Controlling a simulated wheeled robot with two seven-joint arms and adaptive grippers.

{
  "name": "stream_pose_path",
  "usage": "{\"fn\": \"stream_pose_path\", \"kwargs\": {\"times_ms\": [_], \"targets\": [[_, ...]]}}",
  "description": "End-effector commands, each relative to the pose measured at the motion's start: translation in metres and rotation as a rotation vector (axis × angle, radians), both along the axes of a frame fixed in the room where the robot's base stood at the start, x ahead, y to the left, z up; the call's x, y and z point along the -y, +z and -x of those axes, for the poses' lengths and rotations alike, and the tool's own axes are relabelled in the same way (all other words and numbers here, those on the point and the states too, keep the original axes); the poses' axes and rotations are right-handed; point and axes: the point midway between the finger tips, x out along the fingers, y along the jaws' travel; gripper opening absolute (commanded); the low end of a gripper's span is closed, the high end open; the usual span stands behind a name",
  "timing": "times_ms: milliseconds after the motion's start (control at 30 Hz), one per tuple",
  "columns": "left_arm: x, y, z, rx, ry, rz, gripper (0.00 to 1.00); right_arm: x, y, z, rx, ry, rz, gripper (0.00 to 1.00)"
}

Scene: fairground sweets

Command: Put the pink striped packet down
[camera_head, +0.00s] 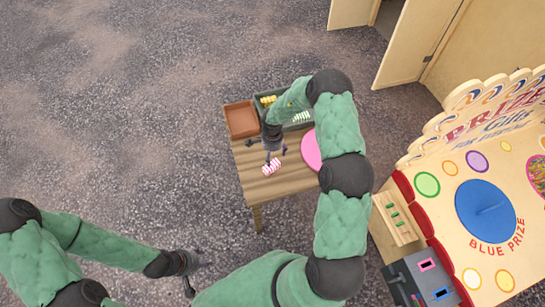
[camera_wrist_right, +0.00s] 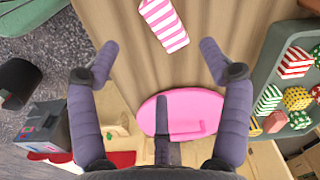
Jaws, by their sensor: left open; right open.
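The pink striped packet (camera_head: 271,167) lies on the small wooden table (camera_head: 255,187) in the head view. In the right wrist view the packet (camera_wrist_right: 165,25) lies on the wood just beyond the fingertips, clear of both. My right gripper (camera_head: 271,144) is over the table beside the packet. In the right wrist view its fingers (camera_wrist_right: 158,47) are spread wide with nothing between them. My left gripper (camera_head: 190,272) hangs empty and open at the lower left, away from the table.
A pink round plate (camera_wrist_right: 205,103) lies on the table. A dark green tray (camera_wrist_right: 262,62) holds several striped and dotted packets. A brown tray (camera_head: 241,120) stands at the table's far left corner. A prize board (camera_head: 455,170) stands to the right. Open ground lies left.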

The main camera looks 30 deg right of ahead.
Motion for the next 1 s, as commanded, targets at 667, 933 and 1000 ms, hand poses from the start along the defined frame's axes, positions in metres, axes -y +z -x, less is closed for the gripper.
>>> {"fn": "stream_pose_path", "kwargs": {"times_ms": [667,933,1000], "targets": [[0.0,0.007,0.0,-0.001,0.0,0.0,0.43,-0.02,-0.018,0.054,0.001,0.341,0.179,0.79],[0.0,0.007,0.0,-0.001,0.0,0.0,0.43,-0.066,-0.033,0.085,0.08,0.616,0.173,0.79],[0.0,0.007,0.0,0.0,0.0,0.0,0.43,-0.081,-0.035,0.095,0.104,0.686,0.152,0.79]]}}
